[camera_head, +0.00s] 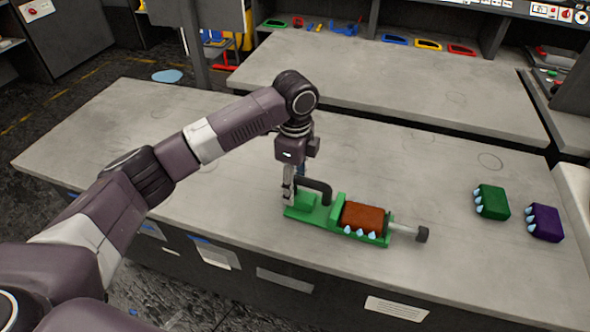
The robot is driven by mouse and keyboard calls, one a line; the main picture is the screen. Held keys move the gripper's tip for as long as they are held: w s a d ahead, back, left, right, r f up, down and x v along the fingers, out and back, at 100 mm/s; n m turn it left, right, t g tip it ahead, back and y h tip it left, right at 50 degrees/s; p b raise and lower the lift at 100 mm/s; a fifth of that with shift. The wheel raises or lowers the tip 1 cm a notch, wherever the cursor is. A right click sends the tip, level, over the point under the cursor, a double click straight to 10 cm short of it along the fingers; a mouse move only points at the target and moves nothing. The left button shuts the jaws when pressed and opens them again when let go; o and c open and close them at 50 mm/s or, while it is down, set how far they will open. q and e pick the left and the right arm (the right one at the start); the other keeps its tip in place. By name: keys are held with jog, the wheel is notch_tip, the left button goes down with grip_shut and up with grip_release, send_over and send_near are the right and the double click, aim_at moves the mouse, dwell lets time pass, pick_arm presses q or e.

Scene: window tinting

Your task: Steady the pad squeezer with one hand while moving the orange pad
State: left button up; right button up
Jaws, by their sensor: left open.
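The pad squeezer (312,213) is a green device on the near part of the grey workbench, with a black handle (321,186) at its left and a grey rod with a dark knob (421,234) at its right end. The orange pad (363,215), brownish-orange, lies in its right-hand section, with pale blue drops along its front. My left gripper (290,188) points down at the squeezer's left end, close beside the black handle. It is open; I cannot tell whether it touches the squeezer. My right gripper is not in view.
A green pad (492,202) and a purple pad (544,223), both with pale blue drops, lie at the right of the workbench (440,175). The bench is clear between squeezer and pads. A second table (390,80) stands behind, with coloured tools along its far edge.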

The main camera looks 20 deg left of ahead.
pick_arm(q)
jog(key=shift+f, duration=2.15)
grip_shut()
